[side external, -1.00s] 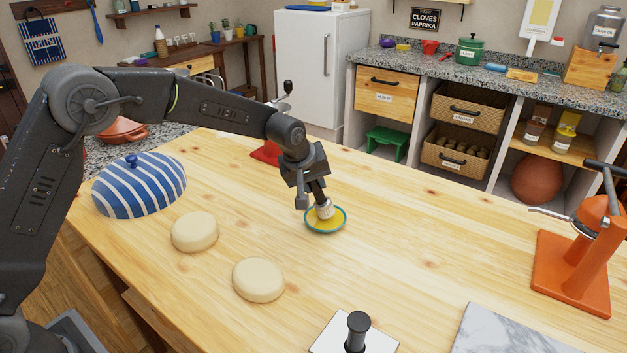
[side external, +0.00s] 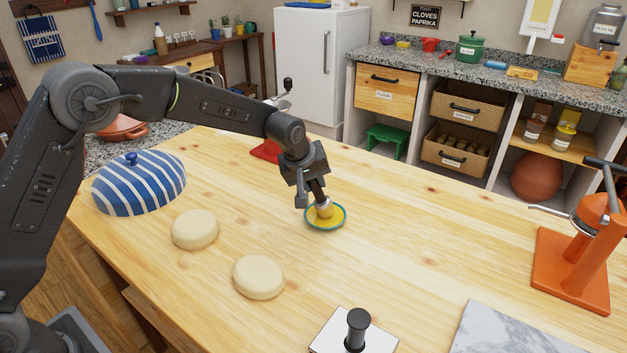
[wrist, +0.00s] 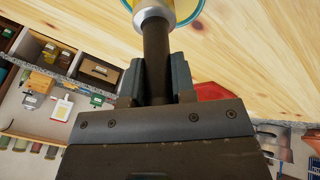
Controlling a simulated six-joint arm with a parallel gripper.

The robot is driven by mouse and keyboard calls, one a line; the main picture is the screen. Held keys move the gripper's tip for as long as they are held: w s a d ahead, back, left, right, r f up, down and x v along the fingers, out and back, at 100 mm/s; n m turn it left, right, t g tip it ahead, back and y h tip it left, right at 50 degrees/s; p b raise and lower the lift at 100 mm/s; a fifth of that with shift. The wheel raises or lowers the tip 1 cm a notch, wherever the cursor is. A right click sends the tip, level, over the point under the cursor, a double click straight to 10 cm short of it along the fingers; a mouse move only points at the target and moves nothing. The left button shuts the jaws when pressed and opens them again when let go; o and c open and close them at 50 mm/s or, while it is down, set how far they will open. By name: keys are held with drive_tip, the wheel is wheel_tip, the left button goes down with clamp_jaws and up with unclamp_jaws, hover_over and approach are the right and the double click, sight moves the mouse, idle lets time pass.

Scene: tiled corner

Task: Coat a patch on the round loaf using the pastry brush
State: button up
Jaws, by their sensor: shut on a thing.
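My gripper (side external: 311,197) is shut on the dark handle of the pastry brush (side external: 325,210), which points down. In the wrist view the handle (wrist: 156,55) runs between the fingers (wrist: 155,82). The brush head looks yellow and is down in a small blue-rimmed dish (side external: 340,221) of yellow liquid; the bristle tips are hidden. Two pale, round, loaf-like pieces lie on the table to the left: one farther left (side external: 195,229) and one nearer the camera (side external: 259,277). Neither shows a visible coating, and both are clear of the gripper.
A blue-and-white striped dome (side external: 139,187) stands at the left. A white plate with a black-handled press (side external: 357,329) and a marble slab (side external: 510,332) lie at the front. An orange press (side external: 578,262) stands at the right. The table between is clear.

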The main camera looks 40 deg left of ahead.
drive_tip(key=shift+r, duration=3.5)
drive_tip(key=s+a+f+m+g+h, duration=0.1)
drive_tip(key=s+a+f+m+h, duration=0.15)
drive_tip(key=s+a+m, duration=0.5)
drive_tip(key=s+a+f+m+g+h, duration=0.15)
drive_tip(key=s+a+f, duration=0.25)
drive_tip(key=s, duration=0.6)
drive_tip(key=s+a+r+t+y, duration=0.1)
drive_tip(key=a+r+y, duration=0.1)
drive_tip(key=r, duration=0.4)
drive_tip(key=s+a+r+t+y, duration=0.1)
drive_tip(key=a+r+y, duration=0.1)
drive_tip(key=r, duration=0.5)
drive_tip(key=shift+m, duration=0.4)
drive_tip(key=shift+s+d+f, duration=0.1)
drive_tip(key=shift+f, duration=1.15)
drive_tip(key=shift+s+d+f, duration=0.1)
drive_tip(key=shift+f, duration=1.1)
